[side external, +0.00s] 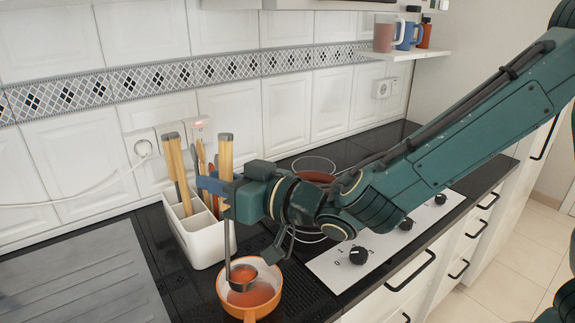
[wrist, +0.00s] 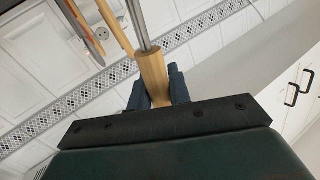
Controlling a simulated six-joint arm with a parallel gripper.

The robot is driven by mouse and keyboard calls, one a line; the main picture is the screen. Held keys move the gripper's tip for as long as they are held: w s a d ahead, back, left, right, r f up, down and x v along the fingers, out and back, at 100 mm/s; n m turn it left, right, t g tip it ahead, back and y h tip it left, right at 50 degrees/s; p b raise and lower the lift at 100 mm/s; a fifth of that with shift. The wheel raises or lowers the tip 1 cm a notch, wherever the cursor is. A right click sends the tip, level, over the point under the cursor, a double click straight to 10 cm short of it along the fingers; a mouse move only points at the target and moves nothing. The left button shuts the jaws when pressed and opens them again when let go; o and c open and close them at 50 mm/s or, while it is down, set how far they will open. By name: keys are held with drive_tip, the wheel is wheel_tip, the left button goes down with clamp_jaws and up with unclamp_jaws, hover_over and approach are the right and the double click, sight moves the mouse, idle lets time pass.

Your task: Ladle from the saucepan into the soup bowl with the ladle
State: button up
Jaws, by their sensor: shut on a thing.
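My gripper (side external: 212,187) is shut on the wooden handle of the ladle (side external: 226,165), which hangs nearly upright. In the wrist view the ladle handle (wrist: 153,75) sits between my dark blue fingers (wrist: 158,88). The ladle's metal head is low inside an orange, white-lined bowl, which looks like the soup bowl (side external: 276,300), and orange-red liquid shows in both. On the hob, a round vessel with red-brown contents, which looks like the saucepan (side external: 313,177), is partly hidden behind my arm.
A white utensil holder (side external: 206,248) with wooden-handled tools stands close behind the bowl. A ribbed drainer (side external: 75,285) lies to the left. Hob knobs (side external: 359,255) line the front right. A wall shelf (side external: 405,54) holds mugs.

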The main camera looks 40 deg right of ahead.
drive_tip(key=shift+w+d+r, duration=0.1)
drive_tip(key=shift+w+d, duration=0.2)
drive_tip(key=w+d+f+m+g+y, duration=0.1)
drive_tip(key=w+d+f+m+g, duration=0.1)
drive_tip(key=w+d+f+m, duration=0.3)
drive_tip(key=w+d+f+m+g+y, duration=0.1)
drive_tip(key=w+d+f+m, duration=0.4)
drive_tip(key=f, duration=0.7)
drive_tip(key=shift+w+d+m+g, duration=0.4)
drive_tip(key=shift+d+m+g, duration=0.2)
drive_tip(key=shift+d+m, duration=0.8)
idle(5.5)
